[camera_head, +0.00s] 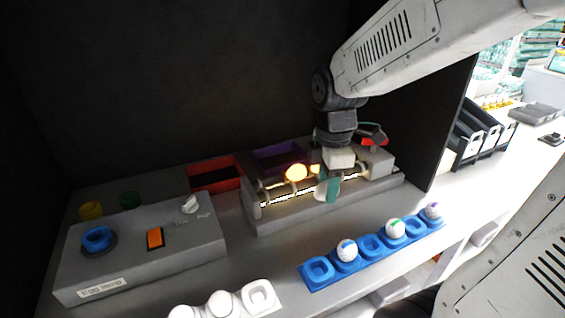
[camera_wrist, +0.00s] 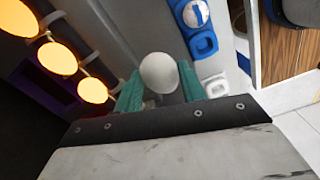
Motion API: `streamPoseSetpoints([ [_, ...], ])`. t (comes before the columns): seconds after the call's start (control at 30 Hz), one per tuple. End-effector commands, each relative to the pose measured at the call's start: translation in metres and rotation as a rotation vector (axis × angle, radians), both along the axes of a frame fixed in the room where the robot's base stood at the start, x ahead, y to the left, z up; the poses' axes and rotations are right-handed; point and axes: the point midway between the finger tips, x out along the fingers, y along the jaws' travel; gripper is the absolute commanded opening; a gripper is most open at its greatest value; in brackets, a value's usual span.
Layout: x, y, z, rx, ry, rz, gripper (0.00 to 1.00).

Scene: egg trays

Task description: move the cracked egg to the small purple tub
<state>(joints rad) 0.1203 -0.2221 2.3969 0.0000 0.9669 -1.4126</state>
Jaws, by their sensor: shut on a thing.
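My gripper (camera_head: 328,190) is shut on a white egg, held in front of the lit egg lamp rack. In the wrist view the egg (camera_wrist: 158,72) sits between the green fingertips (camera_wrist: 157,88). No crack shows on the side I see. The small purple tub (camera_head: 280,156) stands behind the rack, left of my gripper; its edge also shows dark purple at the left of the wrist view (camera_wrist: 52,88).
Glowing eggs (camera_head: 296,172) sit on the grey lamp rack (camera_head: 285,218). A red tub (camera_head: 213,176) is left of the purple one. A blue tray (camera_head: 320,270) with marked eggs and a white tray (camera_head: 259,296) lie in front. A control box (camera_head: 125,258) stands at left.

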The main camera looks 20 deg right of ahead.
Motion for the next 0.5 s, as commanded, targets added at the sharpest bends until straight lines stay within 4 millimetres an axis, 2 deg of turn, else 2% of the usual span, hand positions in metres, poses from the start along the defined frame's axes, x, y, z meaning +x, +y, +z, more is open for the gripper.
streamPoseSetpoints([
  [0.27,0.002,0.000,0.001,0.000,0.000,0.000,0.34],
  [0.37,0.009,-0.001,0.002,0.000,0.000,0.000,0.34],
  [0.5,0.030,-0.004,0.007,0.000,0.001,0.000,0.34],
])
